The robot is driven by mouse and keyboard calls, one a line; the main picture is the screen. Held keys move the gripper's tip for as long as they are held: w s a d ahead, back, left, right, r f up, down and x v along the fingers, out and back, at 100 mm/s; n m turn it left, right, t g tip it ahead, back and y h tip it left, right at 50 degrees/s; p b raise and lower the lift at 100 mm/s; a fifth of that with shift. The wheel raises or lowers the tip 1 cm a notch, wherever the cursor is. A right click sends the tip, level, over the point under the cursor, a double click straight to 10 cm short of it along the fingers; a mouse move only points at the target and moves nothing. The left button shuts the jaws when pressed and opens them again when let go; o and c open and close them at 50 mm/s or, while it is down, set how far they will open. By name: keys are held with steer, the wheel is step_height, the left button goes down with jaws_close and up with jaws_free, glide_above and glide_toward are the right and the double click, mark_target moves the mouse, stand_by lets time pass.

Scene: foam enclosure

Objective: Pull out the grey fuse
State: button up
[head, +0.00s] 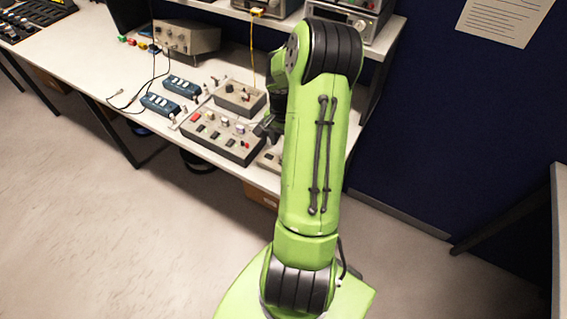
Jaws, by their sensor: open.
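A grey sloped panel box (188,134) stands near the front edge of the bench, left of my arm. Small coloured parts sit in it in rows: a red one, pale ones, a purplish one and dark ones. They are too small for me to tell which is the grey fuse. My gripper (264,131) is dark and partly hidden behind my green arm. It is open, close to the right end of the panel box. I cannot tell whether it touches anything.
A smaller grey box (238,98) stands behind the panel box. Two blue power strips (160,104) lie to the left, with black cables near them. A beige instrument (187,39) stands at the back. A shelf (272,22) overhangs the bench. The floor (80,220) at left is clear.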

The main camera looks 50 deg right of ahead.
step_height(320, 180, down, 8)
steer(key=b, duration=0.5)
steer(key=shift+b, duration=0.35)
steer(key=shift+r, duration=0.1)
steer(key=shift+c, duration=0.5)
jaws_close()
steer(key=shift+r+p, duration=2.3)
steer(key=shift+r, duration=0.75)
